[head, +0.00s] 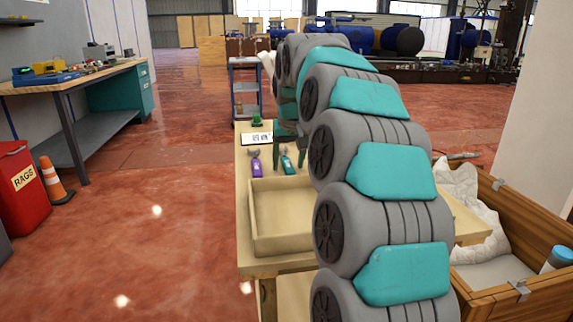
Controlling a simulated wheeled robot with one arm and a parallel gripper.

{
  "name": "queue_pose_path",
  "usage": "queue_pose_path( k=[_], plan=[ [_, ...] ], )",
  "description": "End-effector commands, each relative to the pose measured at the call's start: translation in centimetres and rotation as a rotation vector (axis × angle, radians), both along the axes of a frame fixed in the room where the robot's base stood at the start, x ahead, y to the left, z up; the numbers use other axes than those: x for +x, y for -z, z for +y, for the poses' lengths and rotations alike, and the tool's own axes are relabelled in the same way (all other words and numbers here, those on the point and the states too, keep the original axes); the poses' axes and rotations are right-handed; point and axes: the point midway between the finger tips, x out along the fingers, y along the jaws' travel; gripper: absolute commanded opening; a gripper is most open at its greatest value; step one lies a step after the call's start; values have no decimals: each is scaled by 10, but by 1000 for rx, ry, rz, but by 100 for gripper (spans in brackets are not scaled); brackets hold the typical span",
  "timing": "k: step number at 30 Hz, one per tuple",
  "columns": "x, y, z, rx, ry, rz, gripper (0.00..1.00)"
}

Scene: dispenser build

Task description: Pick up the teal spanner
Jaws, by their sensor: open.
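The teal spanner (288,164) lies on the wooden table (243,185), behind the open wooden tray. My gripper (290,158) points down at the teal spanner, with its thin fingers apart, one on each side of the spanner in the picture. I cannot tell how high the fingers are above the table. No object shows held between them. My arm hides the right part of the table and part of the gripper.
A purple spanner (255,163) lies just left of the teal one. A white card (257,139) and a green object (257,119) are behind. The wooden tray (252,222) is in front. A wooden crate (487,300) with white sheeting stands right. Open red floor lies left.

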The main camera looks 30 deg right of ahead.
Motion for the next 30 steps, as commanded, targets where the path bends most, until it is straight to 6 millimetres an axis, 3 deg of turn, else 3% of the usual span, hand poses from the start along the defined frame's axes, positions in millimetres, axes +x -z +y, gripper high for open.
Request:
queue_pose_path(
  k=[4, 21, 30],
  plan=[
    [0, -1, 0, 0, 0, -1, 63],
    [0, -1, 0, -1, 0, -2, 0],
    [0, -1, 0, -1, 0, -2, 0]
  ],
)
